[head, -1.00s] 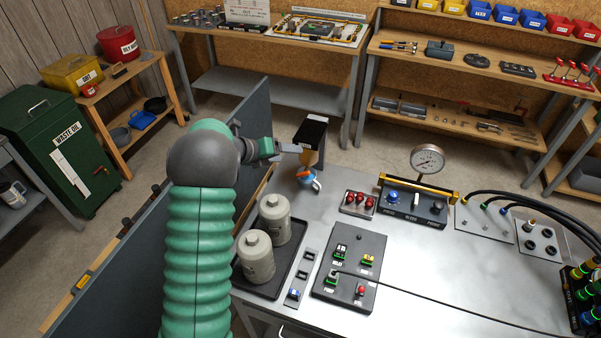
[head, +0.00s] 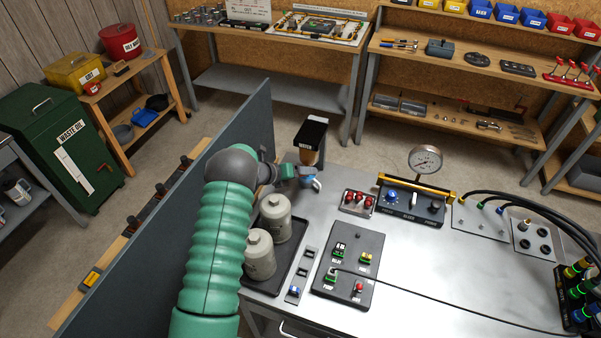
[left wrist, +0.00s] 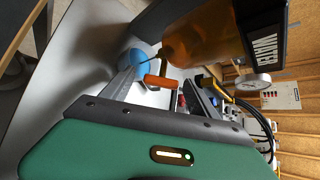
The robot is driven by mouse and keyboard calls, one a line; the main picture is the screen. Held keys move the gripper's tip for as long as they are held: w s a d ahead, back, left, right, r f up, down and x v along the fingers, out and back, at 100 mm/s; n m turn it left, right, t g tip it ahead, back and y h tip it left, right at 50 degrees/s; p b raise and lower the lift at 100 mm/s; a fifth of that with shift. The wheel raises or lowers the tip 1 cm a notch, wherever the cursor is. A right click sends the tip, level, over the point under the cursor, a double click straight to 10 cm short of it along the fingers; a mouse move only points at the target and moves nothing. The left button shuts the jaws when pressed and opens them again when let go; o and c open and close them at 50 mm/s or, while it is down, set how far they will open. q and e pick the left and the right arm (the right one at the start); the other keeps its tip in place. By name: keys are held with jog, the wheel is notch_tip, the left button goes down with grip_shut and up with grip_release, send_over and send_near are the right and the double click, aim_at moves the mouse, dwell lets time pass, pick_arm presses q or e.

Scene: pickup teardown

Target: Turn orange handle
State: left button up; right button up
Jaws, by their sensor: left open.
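The orange handle (left wrist: 158,81) is a short bar below an amber container (left wrist: 203,37) with a black top, seen in the left wrist view. The container (head: 308,157) stands at the far left corner of the metal bench in the head view. My left gripper (head: 299,170) is at the container's lower part. In the left wrist view its open fingers (left wrist: 162,84) lie on either side of the orange handle; I cannot tell whether they touch it. A blue part (left wrist: 133,60) lies beyond the handle. In the head view my gripper hides the handle. My right gripper is in neither view.
Two grey canisters (head: 267,238) stand in a black tray on the metal bench (head: 440,270), close to my left arm. A dark upright panel (head: 140,235) runs along the bench's left side. A gauge (head: 425,160) and control panels stand to the right.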

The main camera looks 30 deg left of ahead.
pick_arm(q)
jog(key=shift+c, duration=0.9)
jog(key=c, duration=1.2)
jog(key=shift+d+r+m+g+y+b, duration=0.15)
jog(key=shift+m+g+y+b, duration=0.45)
jog(key=shift+y+b, duration=1.05)
jog(key=shift+d+m+g+y+b, duration=0.25)
jog(key=shift+m+y+b, duration=0.75)
jog(key=shift+b, duration=1.2)
